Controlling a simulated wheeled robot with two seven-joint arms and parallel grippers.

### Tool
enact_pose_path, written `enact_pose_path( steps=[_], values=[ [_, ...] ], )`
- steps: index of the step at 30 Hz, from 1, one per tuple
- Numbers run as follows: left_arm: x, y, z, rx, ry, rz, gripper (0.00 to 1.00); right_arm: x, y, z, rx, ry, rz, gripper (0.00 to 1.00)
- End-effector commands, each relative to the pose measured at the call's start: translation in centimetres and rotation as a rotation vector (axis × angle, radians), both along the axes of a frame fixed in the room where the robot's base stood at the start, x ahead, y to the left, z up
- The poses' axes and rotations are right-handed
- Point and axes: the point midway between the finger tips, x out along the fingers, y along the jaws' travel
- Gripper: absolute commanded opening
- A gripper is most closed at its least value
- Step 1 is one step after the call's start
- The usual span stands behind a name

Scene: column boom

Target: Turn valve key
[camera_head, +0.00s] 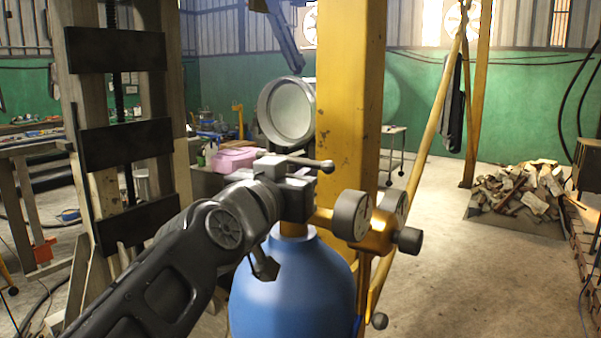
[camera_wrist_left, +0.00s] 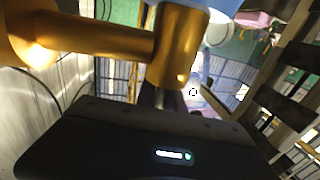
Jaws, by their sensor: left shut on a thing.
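A blue gas cylinder (camera_head: 292,285) stands upright in the middle of the head view; a piece of it shows at the top of the wrist view (camera_wrist_left: 225,4). A brass regulator (camera_head: 374,238) with two round gauges (camera_head: 352,215) sits on its right side; brass parts (camera_wrist_left: 180,50) also show close in the wrist view. My left gripper (camera_head: 297,190) is at the cylinder's top, shut on the valve key. The key's dark bar (camera_head: 312,163), with a rounded end, sticks out to the right above the gripper. The grip itself is mostly hidden. My right gripper is not in view.
A yellow post (camera_head: 350,100) rises right behind the cylinder. A dark-plated frame (camera_head: 122,145) stands at the left. A pink box (camera_head: 233,160) is behind. A pile of firewood (camera_head: 522,190) lies at the right. The floor between is clear.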

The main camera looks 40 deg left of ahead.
Motion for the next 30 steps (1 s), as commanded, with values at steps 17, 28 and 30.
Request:
enact_pose_path(
  steps=[17, 28, 30],
  values=[
    [0.0, -0.3, -0.4, -0.002, -0.004, -0.087, 0.0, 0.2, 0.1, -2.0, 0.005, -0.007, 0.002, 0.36],
    [0.1, -1.2, -0.6, -0.001, -0.006, -0.354, 0.0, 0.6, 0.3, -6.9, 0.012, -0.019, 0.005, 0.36],
    [0.1, -1.3, -0.6, 0.0, -0.006, -0.418, 0.0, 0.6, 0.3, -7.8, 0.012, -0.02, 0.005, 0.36]
  ],
)
